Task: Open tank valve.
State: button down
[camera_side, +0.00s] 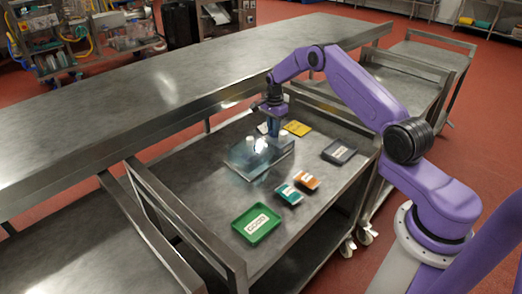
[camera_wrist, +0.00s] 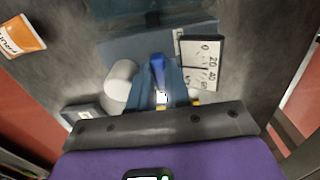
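The tank unit is a grey-blue box (camera_side: 247,163) standing on the steel cart, with white cylinders on top. In the wrist view, a white cylinder (camera_wrist: 121,80) stands at left and a gauge plate (camera_wrist: 201,66) marked 0, 20, 40 at right. A bright blue handle-like part (camera_wrist: 158,66), seemingly the valve, lies between them. My gripper (camera_side: 273,131) points down over the box top. In the wrist view my gripper (camera_wrist: 163,90) has its bluish fingers at the blue part. Whether they touch or close on it is unclear, and the finger gap is partly hidden.
On the cart are a green tray (camera_side: 257,224), a teal box (camera_side: 288,194), an orange box (camera_side: 306,180), a dark tray (camera_side: 339,151) and a yellow tray (camera_side: 297,128). Raised rails (camera_side: 180,215) edge the cart. A long steel counter (camera_side: 150,90) stands behind.

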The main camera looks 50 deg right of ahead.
jog(key=n, duration=0.4)
jog(key=shift+s+n, duration=0.1)
jog(key=shift+n, duration=0.2)
jog(key=n, duration=0.8)
jog(key=shift+s+d+n, duration=0.1)
jog(key=shift+d+n, duration=0.05)
jog(key=shift+n, duration=0.25)
jog(key=shift+d+n, duration=0.1)
jog(key=shift+n, duration=2.2)
jog(key=c, duration=0.9)
grip_release()
jog(key=shift+r, duration=2.5)
